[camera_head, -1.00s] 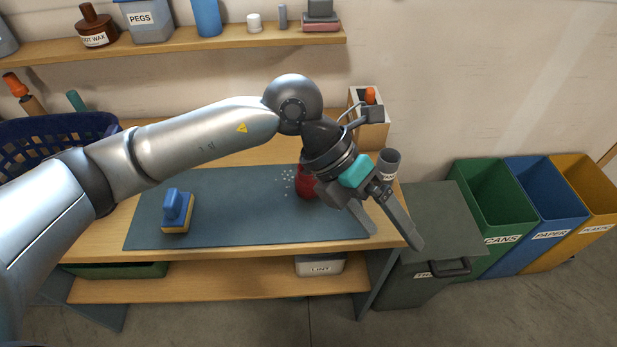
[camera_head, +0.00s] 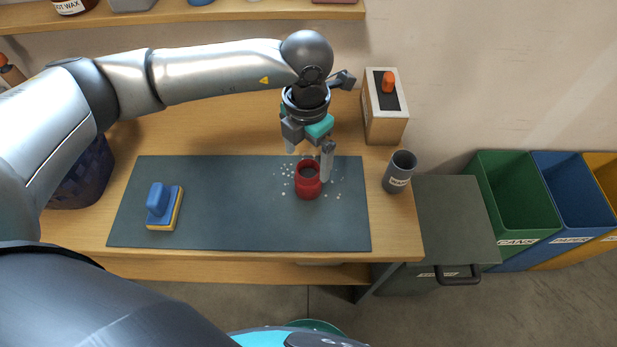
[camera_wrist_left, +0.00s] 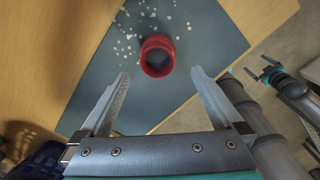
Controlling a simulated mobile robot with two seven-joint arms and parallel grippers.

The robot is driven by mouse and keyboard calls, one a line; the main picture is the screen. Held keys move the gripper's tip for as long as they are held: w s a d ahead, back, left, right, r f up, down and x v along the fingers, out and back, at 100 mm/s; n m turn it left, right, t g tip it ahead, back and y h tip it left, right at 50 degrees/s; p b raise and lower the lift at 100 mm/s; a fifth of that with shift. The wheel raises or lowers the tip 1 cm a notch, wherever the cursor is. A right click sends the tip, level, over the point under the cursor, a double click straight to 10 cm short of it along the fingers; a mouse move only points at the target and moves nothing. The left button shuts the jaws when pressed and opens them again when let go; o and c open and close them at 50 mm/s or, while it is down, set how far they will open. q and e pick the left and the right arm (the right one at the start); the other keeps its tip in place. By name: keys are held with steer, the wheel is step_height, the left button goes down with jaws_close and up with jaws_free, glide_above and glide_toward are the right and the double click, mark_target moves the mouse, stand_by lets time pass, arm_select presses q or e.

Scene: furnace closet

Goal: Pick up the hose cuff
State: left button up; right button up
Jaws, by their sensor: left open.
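The hose cuff appears to be the short red ring (camera_head: 308,188) standing on the dark mat (camera_head: 220,205) in the head view. It also shows in the left wrist view (camera_wrist_left: 157,42), where I look down into its hollow opening. My left gripper (camera_head: 308,159) is open and empty, just above and behind the cuff. In the left wrist view the open fingers (camera_wrist_left: 160,76) lie on either side of the cuff's near edge, apart from it. What looks like my right gripper (camera_wrist_left: 270,70) shows small at the right of that view; its jaws are unclear.
White crumbs lie around the cuff. A blue-and-yellow brush (camera_head: 163,206) sits on the mat's left. A grey cup (camera_head: 398,172) and a wooden box (camera_head: 385,120) stand to the right. Bins (camera_head: 512,195) stand right of the bench. The mat between brush and cuff is clear.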

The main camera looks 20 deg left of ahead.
mark_target(308, 175)
arm_select(q)
step_height(308, 175, down, 3)
steer(key=shift+w+r, duration=0.1)
steer(key=shift+r, duration=0.1)
steer(key=shift+f, duration=0.45)
steer(key=f, duration=0.4)
steer(key=shift+w+f, duration=0.3)
steer(key=shift+f, duration=0.1)
arm_select(e)
steer(key=shift+w+a, duration=0.1)
steer(key=shift+w, duration=0.85)
arm_select(q)
steer(key=shift+c, duration=0.2)
steer(key=c, duration=0.3)
jaws_close()
arm_select(e)
steer(key=shift+s, duration=0.2)
